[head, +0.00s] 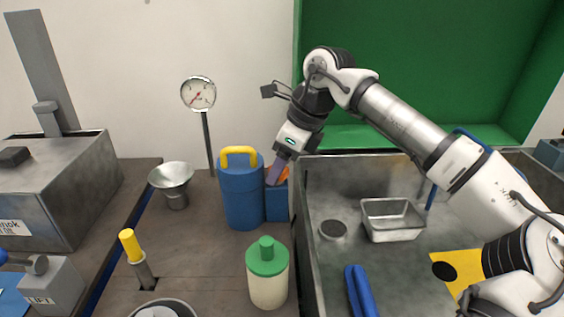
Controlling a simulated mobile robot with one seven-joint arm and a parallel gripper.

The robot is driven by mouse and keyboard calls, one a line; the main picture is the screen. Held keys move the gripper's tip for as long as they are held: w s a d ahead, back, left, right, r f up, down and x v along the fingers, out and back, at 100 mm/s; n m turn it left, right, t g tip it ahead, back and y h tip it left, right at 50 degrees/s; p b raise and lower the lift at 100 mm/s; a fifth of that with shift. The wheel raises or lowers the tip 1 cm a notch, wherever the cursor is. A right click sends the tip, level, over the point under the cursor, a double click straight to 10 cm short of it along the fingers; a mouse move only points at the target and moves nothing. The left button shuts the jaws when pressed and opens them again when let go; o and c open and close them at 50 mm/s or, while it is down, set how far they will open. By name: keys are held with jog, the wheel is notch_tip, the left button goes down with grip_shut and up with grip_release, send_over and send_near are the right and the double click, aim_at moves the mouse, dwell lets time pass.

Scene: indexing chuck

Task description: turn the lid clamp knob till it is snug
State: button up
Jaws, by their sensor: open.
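An orange knob (283,173), which looks like the lid clamp knob, sits on top of a small blue block (277,205). The block stands against the right side of a blue canister (242,200) with a yellow loop handle (239,152). My gripper (274,178) reaches down from the upper right, with its fingers at the knob. The jaws are open. The fingers hide part of the knob, and I cannot tell whether they touch it.
A green-capped bottle (267,277) stands in front of the canister. A metal funnel (172,182) and a dial gauge (198,94) on a post are to the left. On the right, a grey walled bin (312,255) holds a metal tray (392,221) and a round puck (333,230).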

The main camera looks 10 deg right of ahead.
jog(key=v, duration=1.3)
jog(key=shift+d+r, duration=0.2)
jog(key=shift+r, duration=0.15)
jog(key=shift+s, duration=0.1)
